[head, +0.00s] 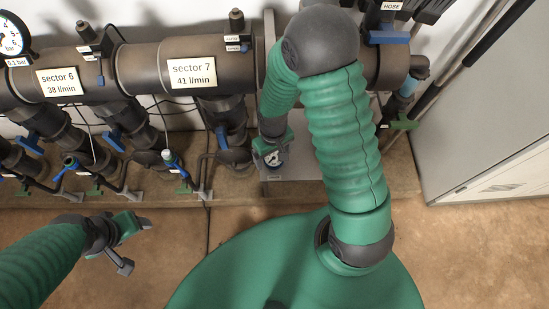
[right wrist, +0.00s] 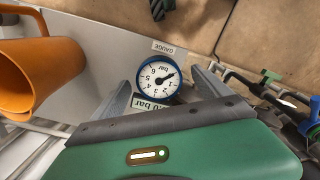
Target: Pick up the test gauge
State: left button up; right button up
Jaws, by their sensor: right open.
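The test gauge (right wrist: 160,77) is a round white dial with a blue rim in the right wrist view. It sits on a pale grey surface beside a small "GAUGE" label. My right gripper (right wrist: 161,84) is open, with one finger on each side of the gauge; I cannot tell whether they touch it. In the head view the gauge (head: 273,158) shows small just below my right gripper, partly hidden by it. My left gripper (head: 136,243) is open and empty over the floor at the lower left.
An orange jug (right wrist: 22,75) stands left of the gauge in the right wrist view. Manifold pipes (head: 140,68) with blue-handled valves run along the wall. Another dial (head: 12,38) is at the upper left. A grey cabinet (head: 470,110) stands at the right.

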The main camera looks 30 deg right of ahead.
notch_tip(320, 180, down, 4)
jog(key=shift+s+f+b, duration=0.1)
jog(key=shift+f+b, duration=0.1)
jog(key=shift+b, duration=0.9)
jog(key=shift+f, duration=0.3)
jog(key=shift+r, duration=0.1)
jog(key=shift+d, duration=0.15)
jog(key=c, duration=1.5)
jog(key=shift+o, duration=0.2)
